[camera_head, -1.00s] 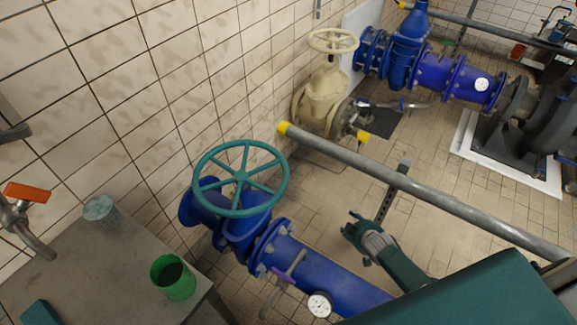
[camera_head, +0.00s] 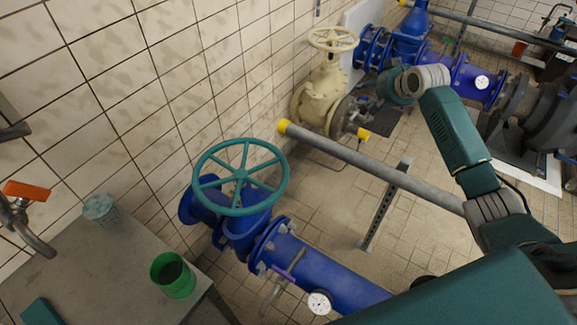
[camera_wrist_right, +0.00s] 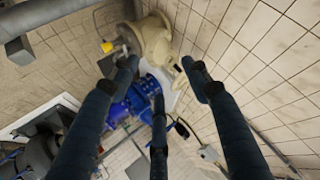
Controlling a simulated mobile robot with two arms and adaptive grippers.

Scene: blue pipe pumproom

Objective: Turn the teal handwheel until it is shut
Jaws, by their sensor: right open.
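The teal handwheel (camera_head: 241,175) sits on top of the blue gate valve (camera_head: 243,225), left of centre in the head view. It has several spokes and is tilted a little toward me. My right gripper (camera_head: 391,83) is raised at the upper right, well apart from the handwheel, in front of the blue pipework. In the right wrist view its dark fingers (camera_wrist_right: 158,72) are spread and empty. The teal handwheel is not recognisable in that view. My left gripper is out of view.
A grey rail with a yellow end (camera_head: 350,158) runs between the handwheel and my right arm. A cream valve with its own wheel (camera_head: 325,90) stands behind; its body also shows in the wrist view (camera_wrist_right: 156,38). A green cup (camera_head: 173,280) stands on the grey table (camera_head: 110,270).

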